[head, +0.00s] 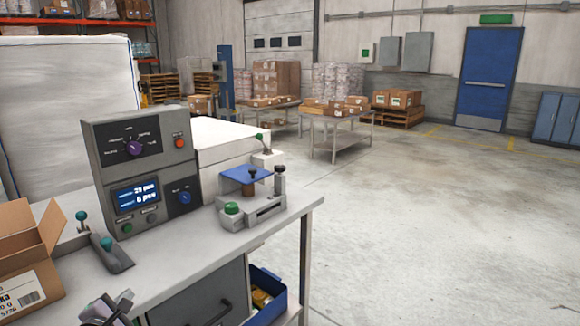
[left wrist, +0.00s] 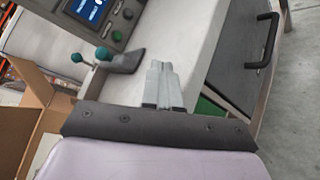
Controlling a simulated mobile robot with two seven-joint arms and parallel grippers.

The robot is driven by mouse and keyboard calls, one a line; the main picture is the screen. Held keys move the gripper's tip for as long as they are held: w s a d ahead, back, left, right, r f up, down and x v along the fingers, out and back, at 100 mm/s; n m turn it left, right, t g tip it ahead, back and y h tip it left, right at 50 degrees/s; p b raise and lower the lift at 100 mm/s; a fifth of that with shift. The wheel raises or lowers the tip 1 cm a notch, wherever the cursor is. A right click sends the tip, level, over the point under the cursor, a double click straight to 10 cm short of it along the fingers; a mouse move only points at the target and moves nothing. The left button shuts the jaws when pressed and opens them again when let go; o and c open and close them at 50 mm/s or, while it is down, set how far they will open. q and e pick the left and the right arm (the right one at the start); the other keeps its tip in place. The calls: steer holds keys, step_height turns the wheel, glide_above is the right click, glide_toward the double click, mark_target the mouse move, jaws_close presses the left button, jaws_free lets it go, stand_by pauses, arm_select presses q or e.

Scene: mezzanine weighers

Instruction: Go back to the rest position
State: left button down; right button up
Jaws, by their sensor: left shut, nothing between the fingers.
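My left gripper (head: 110,310) shows at the bottom left edge of the head view, partly cut off by the frame, over the front of the workbench (head: 190,268). In the left wrist view its two grey fingers (left wrist: 160,70) are together with nothing between them. They point towards the bench top, apart from the lever unit with teal knobs (left wrist: 125,60). My right gripper is in neither view.
A grey control box (head: 150,165) with a lit display and a small weighing device with a blue plate (head: 248,174) stand on the bench. An open cardboard box (head: 28,260) is at the left. Free floor (head: 430,220) lies to the right.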

arm_select(q)
steer(key=s+d+f+m+g+h, duration=0.1)
steer(key=s+d+f+m, duration=0.3)
steer(key=s+m, duration=0.5)
steer(key=s+d+f+m+g+h, duration=0.1)
steer(key=s+d+f+m+g, duration=0.1)
steer(key=s+d+f+m, duration=0.3)
steer(key=s+d+f+m+g+h, duration=0.1)
steer(key=s+d+f+m+g, duration=0.1)
steer(key=s+d+f+m, duration=0.3)
steer(key=shift+s+d+m+h, duration=0.3)
steer(key=shift+s+d+m, duration=1.75)
steer(key=shift+s+m, duration=3.45)
steer(key=shift+s+r+n, duration=0.1)
steer(key=shift+s+n, duration=1.05)
steer(key=shift+n, duration=0.05)
